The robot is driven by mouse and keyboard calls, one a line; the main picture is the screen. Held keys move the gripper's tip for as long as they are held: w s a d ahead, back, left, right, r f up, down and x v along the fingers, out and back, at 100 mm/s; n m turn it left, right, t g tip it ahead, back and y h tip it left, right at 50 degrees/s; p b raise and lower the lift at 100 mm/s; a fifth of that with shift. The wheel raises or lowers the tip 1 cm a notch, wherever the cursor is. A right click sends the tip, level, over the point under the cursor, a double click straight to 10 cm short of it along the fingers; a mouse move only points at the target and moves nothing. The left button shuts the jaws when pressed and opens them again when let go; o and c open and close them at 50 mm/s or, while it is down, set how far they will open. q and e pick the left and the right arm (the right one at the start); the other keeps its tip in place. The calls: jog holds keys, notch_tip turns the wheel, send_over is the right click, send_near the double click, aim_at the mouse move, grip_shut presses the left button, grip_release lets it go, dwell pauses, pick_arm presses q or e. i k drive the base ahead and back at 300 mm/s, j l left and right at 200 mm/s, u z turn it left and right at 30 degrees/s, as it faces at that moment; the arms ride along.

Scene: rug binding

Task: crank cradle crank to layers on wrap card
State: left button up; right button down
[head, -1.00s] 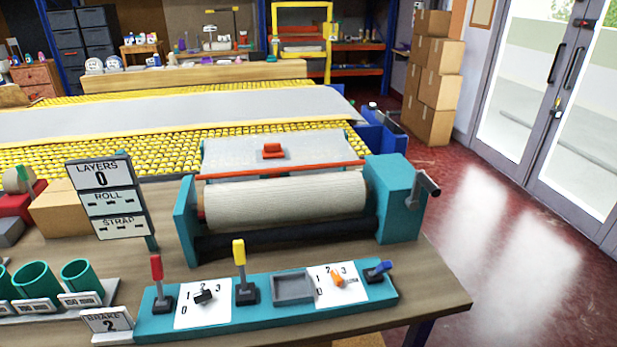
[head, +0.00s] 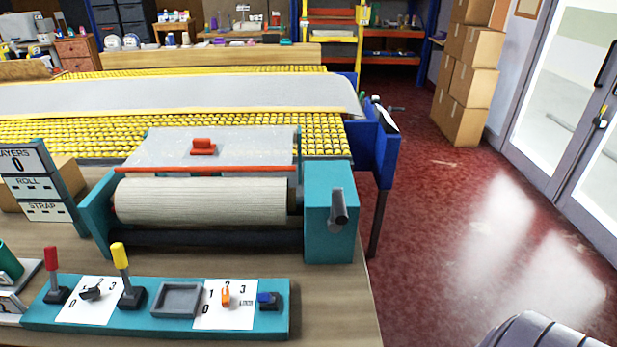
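The cradle is a teal frame holding a pale wrapped roll (head: 200,201). Its crank (head: 338,208), a dark grey handle, sticks out from the teal housing (head: 328,248) at the cradle's right end. The card (head: 40,160) stands at the left edge of the head view, partly cut off. It reads LAYERS 0, with dashes under ROLL and STRAP. A clear sheet (head: 245,148) with a red clip (head: 203,146) lies behind the roll. Neither gripper shows. A dark grey rounded part at the bottom right edge seems to be my own arm.
A teal control panel (head: 150,328) with red, yellow, orange and blue levers lies in front of the cradle. The bench (head: 335,310) ends just right of the housing. Open red floor (head: 450,230) lies beyond. A yellow roller conveyor (head: 325,135) runs behind.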

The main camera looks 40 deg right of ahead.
aim_at(338, 217)
jog(key=k+l, duration=0.1)
jog(key=l, duration=0.35)
jog(key=k+l+u, duration=0.1)
jog(key=l, duration=0.35)
jog(key=k+l, duration=0.15)
jog(key=l, duration=0.25)
jog(key=k+l+u, duration=0.1)
jog(key=l, duration=0.35)
jog(key=k+l, duration=0.2)
jog(key=l, duration=0.2)
jog(key=k+l, duration=0.15)
jog(key=l, duration=0.3)
jog(key=k+l+u, duration=0.1)
jog(key=l, duration=0.3)
jog(key=k+l, duration=0.2)
jog(key=l, duration=0.2)
jog(key=i+j, duration=0.1)
jog(key=j, duration=2.1)
jog(key=i+j, duration=0.15)
jog(key=j, duration=0.95)
jog(key=k+l+u, duration=0.2)
jog(key=l, duration=0.1)
